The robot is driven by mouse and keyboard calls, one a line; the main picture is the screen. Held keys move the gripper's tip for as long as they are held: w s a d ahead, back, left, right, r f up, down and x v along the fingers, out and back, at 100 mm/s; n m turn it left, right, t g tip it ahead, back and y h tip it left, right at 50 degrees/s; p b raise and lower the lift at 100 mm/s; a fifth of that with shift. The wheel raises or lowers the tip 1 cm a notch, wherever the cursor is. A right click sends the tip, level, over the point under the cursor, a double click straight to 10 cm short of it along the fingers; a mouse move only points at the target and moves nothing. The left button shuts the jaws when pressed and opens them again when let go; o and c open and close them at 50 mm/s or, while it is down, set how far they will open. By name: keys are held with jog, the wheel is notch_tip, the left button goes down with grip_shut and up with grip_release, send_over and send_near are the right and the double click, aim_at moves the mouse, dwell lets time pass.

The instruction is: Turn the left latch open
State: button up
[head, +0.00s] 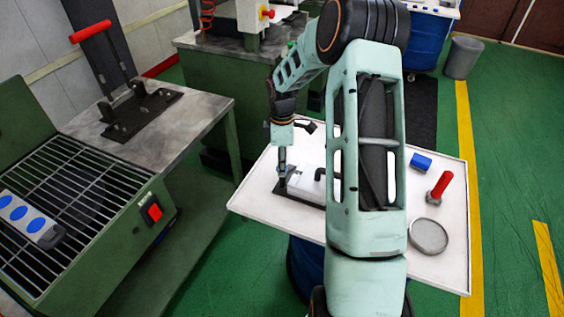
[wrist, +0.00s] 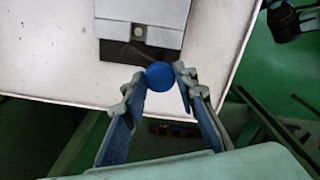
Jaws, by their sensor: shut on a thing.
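The mould (head: 311,183) is a pale block on a dark base, lying on the white table. In the wrist view its grey body (wrist: 142,10) and dark end strip (wrist: 120,52) show at the top. A blue round knob (wrist: 160,75) sits just off the dark strip, and a thin dark lever on the strip runs toward it; it looks like the latch's end, but the joint is unclear. My gripper (wrist: 159,77) has its two fingertips against the knob's sides. In the head view my gripper (head: 282,180) points down at the mould's left end; the knob is hidden there.
The white table (head: 262,203) also bears a blue block (head: 421,161), a red-handled tool (head: 440,186) and a round grey dish (head: 428,236) to the right of my arm. A green bench with a grille (head: 75,190) stands at left. A table edge lies close to my gripper.

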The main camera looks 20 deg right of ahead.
jog(key=shift+n+p, duration=0.55)
jog(key=shift+n, duration=1.45)
jog(key=o, duration=1.2)
jog(key=shift+c, duration=0.2)
notch_tip(320, 180, up, 12)
